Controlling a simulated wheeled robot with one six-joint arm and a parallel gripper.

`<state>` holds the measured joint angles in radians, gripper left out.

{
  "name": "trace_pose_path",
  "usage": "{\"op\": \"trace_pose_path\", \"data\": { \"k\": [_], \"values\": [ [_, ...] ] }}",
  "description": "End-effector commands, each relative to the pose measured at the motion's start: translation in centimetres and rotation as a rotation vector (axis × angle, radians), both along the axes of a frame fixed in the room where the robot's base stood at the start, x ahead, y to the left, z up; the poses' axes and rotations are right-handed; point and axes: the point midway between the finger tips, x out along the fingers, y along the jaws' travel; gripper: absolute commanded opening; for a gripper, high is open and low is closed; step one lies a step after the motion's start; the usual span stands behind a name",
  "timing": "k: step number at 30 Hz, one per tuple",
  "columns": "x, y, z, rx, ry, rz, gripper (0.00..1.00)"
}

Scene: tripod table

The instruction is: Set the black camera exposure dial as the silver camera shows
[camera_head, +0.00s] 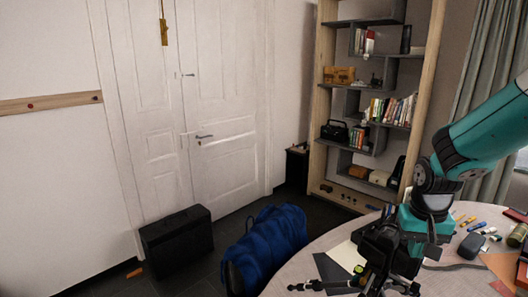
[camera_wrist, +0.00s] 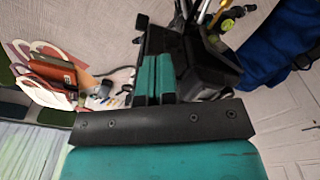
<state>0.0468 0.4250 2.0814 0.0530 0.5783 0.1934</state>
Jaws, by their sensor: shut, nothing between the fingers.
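My gripper (camera_wrist: 155,78) is shut, its two teal-faced fingers together with nothing between them. A black camera-like body (camera_wrist: 208,68) is right beside the fingers in the wrist view; whether they touch it I cannot tell. In the head view my teal wrist (camera_head: 425,222) comes down over the round table (camera_head: 310,262). A black shape (camera_head: 378,243) there overlaps the gripper, and I cannot separate camera from fingers. Thin dark legs or a handle (camera_head: 318,286) reach left from it. I cannot make out an exposure dial or a silver camera in either view.
Markers (camera_head: 467,221), a dark mouse-like object (camera_head: 471,245), a green cylinder (camera_head: 517,234) and orange sheets (camera_head: 505,266) lie on the table's right side. A shelf (camera_head: 365,90) stands behind.

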Motion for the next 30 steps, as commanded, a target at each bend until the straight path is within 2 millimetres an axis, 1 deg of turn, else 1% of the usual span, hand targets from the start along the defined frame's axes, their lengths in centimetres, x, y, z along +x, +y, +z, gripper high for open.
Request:
{"op": "trace_pose_path", "data": {
  "k": [1,12,23,30],
  "values": [
    [-0.18,0.5,-0.92,0.009,0.012,0.013,0.0],
    [0.01,1.11,-0.99,0.009,0.011,0.017,0.0],
    [0.06,1.18,-1.06,0.009,0.011,0.018,0.0],
    [-0.58,1.27,-1.14,0.009,0.012,0.018,0.0]
  ]
}}
